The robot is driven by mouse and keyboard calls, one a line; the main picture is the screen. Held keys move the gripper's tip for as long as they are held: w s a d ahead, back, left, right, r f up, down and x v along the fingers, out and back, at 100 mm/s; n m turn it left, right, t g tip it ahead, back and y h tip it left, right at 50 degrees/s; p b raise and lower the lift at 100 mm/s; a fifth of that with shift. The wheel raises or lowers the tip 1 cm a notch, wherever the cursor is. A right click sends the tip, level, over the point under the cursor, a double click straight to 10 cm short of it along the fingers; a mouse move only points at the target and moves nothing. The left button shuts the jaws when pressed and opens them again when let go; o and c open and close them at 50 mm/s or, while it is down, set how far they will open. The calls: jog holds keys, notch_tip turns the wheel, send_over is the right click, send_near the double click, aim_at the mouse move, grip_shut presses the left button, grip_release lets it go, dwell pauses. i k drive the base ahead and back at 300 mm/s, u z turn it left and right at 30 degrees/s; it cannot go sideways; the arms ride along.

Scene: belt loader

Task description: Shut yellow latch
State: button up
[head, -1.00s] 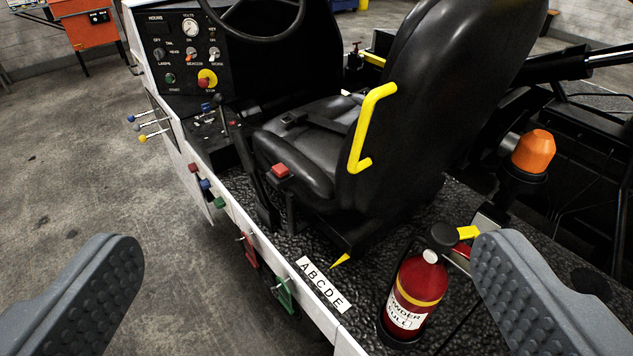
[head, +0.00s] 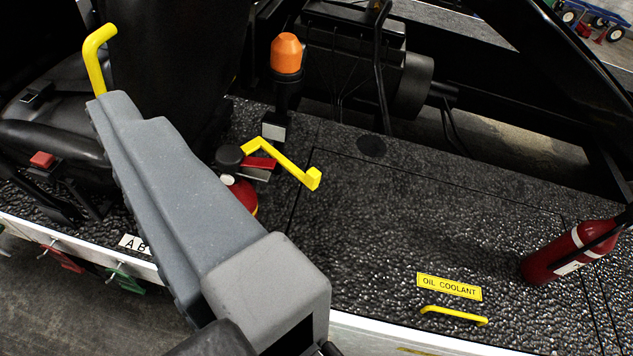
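A bent yellow lever (head: 285,163), which looks like the latch, lies over the black textured deck beside the fire extinguisher. Its block-like free end points right and toward me, and its far end is near the extinguisher's head. I cannot tell whether it is fastened. My gripper (head: 180,200) shows only one large grey finger, left of the lever and apart from it. Its ridged pad faces left with nothing against it; the other finger is out of view. The finger covers part of the seat and deck.
A red extinguisher (head: 238,190) is partly hidden by my finger. An orange beacon (head: 287,55) stands behind the lever. Another extinguisher (head: 570,255) leans at right, near an OIL COOLANT label (head: 449,287) and yellow handle (head: 453,315). A seat with a yellow handle (head: 97,55) is left. The middle deck is clear.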

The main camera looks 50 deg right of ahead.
aim_at(311, 179)
jog(key=k, duration=1.35)
jog(key=z, duration=0.65)
jog(key=i, duration=1.5)
jog(key=u, duration=0.1)
